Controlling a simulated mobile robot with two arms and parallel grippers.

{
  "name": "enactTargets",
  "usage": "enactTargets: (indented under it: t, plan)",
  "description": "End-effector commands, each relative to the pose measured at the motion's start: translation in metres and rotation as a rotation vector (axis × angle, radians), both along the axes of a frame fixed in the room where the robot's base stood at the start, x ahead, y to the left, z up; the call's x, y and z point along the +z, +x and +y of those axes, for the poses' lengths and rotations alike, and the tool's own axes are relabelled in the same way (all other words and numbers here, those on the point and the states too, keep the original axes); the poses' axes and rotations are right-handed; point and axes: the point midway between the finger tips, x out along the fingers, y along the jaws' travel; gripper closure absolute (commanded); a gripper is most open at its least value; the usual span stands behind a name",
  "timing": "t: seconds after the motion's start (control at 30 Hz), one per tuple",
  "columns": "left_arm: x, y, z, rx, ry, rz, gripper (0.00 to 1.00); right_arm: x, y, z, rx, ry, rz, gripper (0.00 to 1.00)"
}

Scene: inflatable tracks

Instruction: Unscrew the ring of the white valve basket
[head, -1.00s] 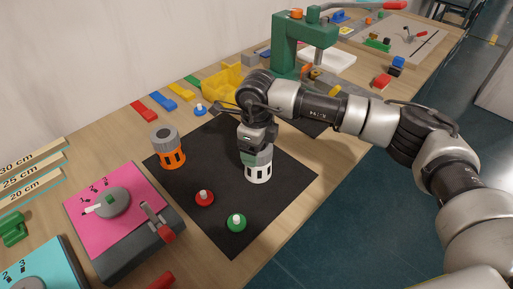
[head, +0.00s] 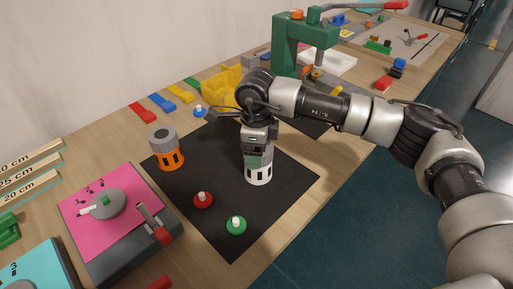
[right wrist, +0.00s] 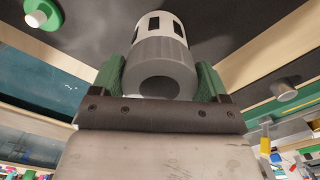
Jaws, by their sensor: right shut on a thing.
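The white valve basket (head: 258,176) stands upright on the black mat (head: 281,195), with dark slots in its side. Its grey ring shows in the right wrist view (right wrist: 160,62), between the green fingers of my right gripper (right wrist: 160,82). The basket's white slotted body also shows there (right wrist: 161,24), beyond the ring. In the head view my right gripper (head: 258,157) points down on the basket from above and hides most of the ring. It is shut on the ring. My left gripper is not in view.
An orange basket with a grey ring (head: 167,150) stands to the left. A red knobbed piece (head: 203,201) and a green one (head: 236,225) lie in front on the mat. A pink-topped box (head: 105,215) is at left; a yellow bin (head: 220,86) and green press (head: 283,45) stand behind.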

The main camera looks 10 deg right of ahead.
Motion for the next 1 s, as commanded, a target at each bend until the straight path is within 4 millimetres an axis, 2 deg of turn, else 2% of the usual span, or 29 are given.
enactTargets:
  t: [0.03, 0.5, 1.0]
  plan:
    - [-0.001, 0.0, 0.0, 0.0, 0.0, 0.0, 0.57, -0.006, -0.002, -0.001, 0.002, -0.006, 0.011, 0.47]
    - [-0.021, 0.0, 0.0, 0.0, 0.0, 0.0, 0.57, -0.007, -0.003, -0.001, 0.236, -0.005, 0.01, 0.47]
    - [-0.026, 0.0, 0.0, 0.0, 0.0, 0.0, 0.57, -0.008, -0.003, 0.0, 0.298, -0.004, 0.011, 0.47]
